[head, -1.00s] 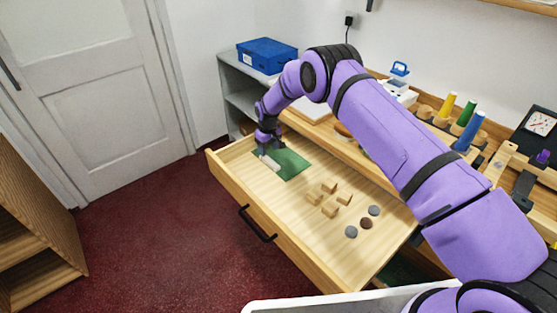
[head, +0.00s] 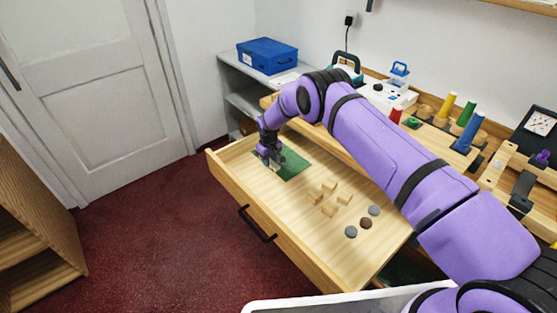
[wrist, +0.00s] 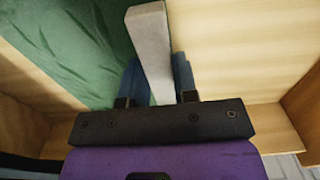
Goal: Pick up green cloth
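The green cloth (head: 295,166) lies flat in the far left part of the open drawer. In the wrist view the cloth (wrist: 65,45) fills the upper left, with soft wrinkles. My gripper (head: 270,165) is low over the cloth's left side. In the wrist view a pale grey block (wrist: 150,45) stands between the two blue fingers of my gripper (wrist: 160,85). The fingers appear to lie against both its sides, with no clear gap. Whether the block is clear of the cloth cannot be told. My gripper hides part of the cloth in the head view.
Several small wooden blocks (head: 329,185) and several dark discs (head: 366,223) lie in the wooden drawer (head: 300,225), right of the cloth. Drawer walls surround the cloth's corner. The counter behind holds coloured spools (head: 467,112), and a blue box (head: 267,54) sits on a grey shelf.

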